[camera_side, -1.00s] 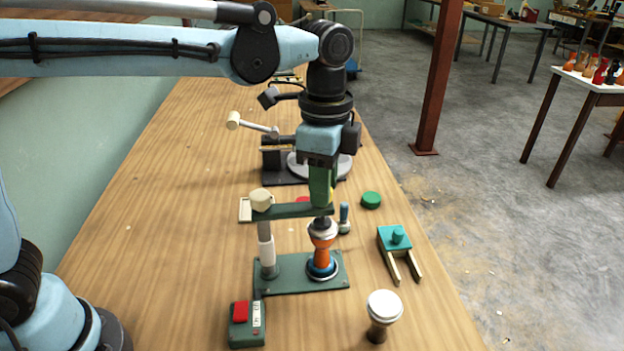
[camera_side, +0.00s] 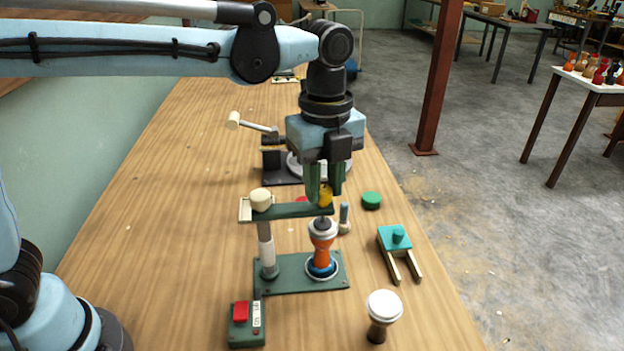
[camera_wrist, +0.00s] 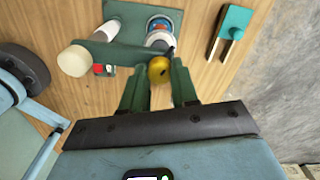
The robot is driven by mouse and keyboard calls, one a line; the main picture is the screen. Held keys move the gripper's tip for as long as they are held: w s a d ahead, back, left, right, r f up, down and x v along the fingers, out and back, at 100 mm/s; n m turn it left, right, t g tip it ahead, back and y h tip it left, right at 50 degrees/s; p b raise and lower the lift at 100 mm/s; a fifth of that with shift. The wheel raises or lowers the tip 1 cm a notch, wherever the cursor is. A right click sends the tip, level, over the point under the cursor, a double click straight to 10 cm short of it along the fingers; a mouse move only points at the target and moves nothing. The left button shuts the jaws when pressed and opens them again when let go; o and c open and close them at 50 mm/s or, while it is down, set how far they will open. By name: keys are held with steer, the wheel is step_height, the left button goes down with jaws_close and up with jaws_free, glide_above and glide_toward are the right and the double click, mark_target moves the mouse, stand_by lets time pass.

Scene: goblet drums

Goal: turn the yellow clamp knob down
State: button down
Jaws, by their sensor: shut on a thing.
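The yellow clamp knob (camera_side: 326,196) sits on top of the green clamp arm (camera_side: 292,211), at its right end. My gripper (camera_side: 325,194) points down from above, its green fingers on either side of the knob and shut on it. In the wrist view the knob (camera_wrist: 158,69) shows between my fingertips (camera_wrist: 157,75). Below the arm, an orange goblet drum (camera_side: 322,257) with a white upper rim stands upright in a blue ring on the green base plate (camera_side: 294,286). The clamp screw's lower end is close above the drum; I cannot tell whether it touches.
A cream knob (camera_side: 261,199) tops the clamp post on the left. Bare table lies left.

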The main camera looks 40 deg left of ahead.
mark_target(323, 189)
steer(key=shift+m, duration=0.4)
steer(key=c, duration=0.8)
jaws_free()
steer(key=shift+c, duration=0.2)
step_height(323, 189, up, 12)
